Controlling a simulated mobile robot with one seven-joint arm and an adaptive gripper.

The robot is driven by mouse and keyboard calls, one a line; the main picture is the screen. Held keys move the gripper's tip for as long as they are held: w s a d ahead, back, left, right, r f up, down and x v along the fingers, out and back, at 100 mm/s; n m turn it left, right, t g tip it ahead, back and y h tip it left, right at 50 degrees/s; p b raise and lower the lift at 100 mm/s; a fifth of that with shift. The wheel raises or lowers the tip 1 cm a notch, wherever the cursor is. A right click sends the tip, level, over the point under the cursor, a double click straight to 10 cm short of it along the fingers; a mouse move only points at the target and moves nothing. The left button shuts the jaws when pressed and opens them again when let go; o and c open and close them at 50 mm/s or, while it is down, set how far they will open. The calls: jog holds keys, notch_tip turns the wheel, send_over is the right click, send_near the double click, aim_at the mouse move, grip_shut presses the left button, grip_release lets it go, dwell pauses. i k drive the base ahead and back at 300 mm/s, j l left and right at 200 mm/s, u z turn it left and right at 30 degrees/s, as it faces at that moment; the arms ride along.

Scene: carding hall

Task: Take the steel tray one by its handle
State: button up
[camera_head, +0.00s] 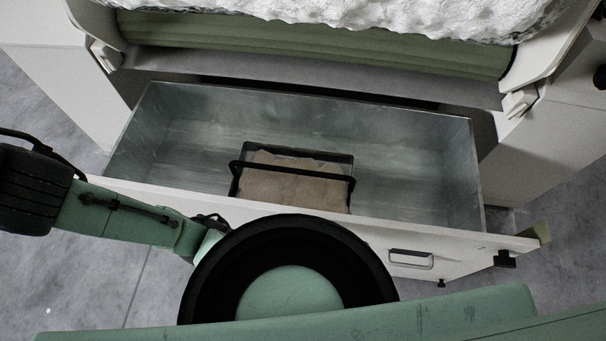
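A small dark-rimmed steel tray (344,197) sits inside an open metal drawer (410,150), near the middle of its front side. The tray holds a lumpy brown mass (290,188). A black bar handle (290,170) spans the tray from left to right, above the brown mass. The tray's lower front is hidden by the drawer's front wall. My green and black arm crosses the lower left of the view, in front of the drawer. I see no gripper fingertips, and nothing of mine touches the tray or its handle.
The drawer is pulled out from a pale machine with a green roller (320,45) and white fibre (360,10) above it. The drawer front has its own grey handle (411,259) and a black knob (505,259). The drawer is bare either side of the tray.

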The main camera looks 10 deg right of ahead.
aim_at(266, 172)
jog(key=k+j+z, duration=0.1)
jog(key=z, duration=0.25)
jog(key=k+j+z, duration=0.1)
jog(key=z, duration=0.25)
jog(key=k+z, duration=0.35)
jog(key=i, duration=0.1)
